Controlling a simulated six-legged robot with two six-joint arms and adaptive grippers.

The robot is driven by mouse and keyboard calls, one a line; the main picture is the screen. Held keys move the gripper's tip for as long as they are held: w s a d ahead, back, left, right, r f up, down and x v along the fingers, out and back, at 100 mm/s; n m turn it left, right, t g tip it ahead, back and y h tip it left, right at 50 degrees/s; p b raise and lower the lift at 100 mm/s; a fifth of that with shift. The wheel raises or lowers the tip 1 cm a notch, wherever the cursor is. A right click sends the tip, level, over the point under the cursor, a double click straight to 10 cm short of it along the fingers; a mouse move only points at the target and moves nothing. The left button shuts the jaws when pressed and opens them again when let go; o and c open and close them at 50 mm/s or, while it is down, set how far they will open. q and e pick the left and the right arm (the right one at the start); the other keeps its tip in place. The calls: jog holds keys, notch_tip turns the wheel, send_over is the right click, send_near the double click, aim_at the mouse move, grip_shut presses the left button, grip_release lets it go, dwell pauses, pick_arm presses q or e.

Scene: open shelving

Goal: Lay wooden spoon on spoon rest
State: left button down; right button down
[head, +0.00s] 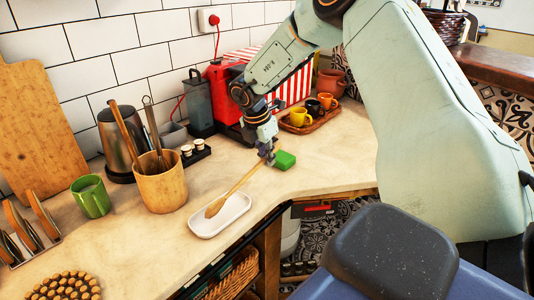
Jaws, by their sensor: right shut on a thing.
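I cannot tell whether the bowl touches the rest. The spoon rest is a shallow rounded tray on the counter near its front edge. My left gripper is not in view.
A wooden crock (160,190) with utensils and a green mug (90,196) stand left of the rest. A tray with cups (299,117) is behind. Bare counter lies around the rest.

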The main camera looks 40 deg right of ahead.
jog(key=shift+w+d+f, duration=0.1)
jog(key=shift+d+f, duration=0.05)
jog(key=shift+f, duration=0.25)
jog(key=c, duration=1.6)
grip_release()
jog(key=shift+r, duration=0.15)
jog(key=shift+o, duration=1.3)
jog(key=v, duration=1.1)
jog(key=shift+r, duration=0.4)
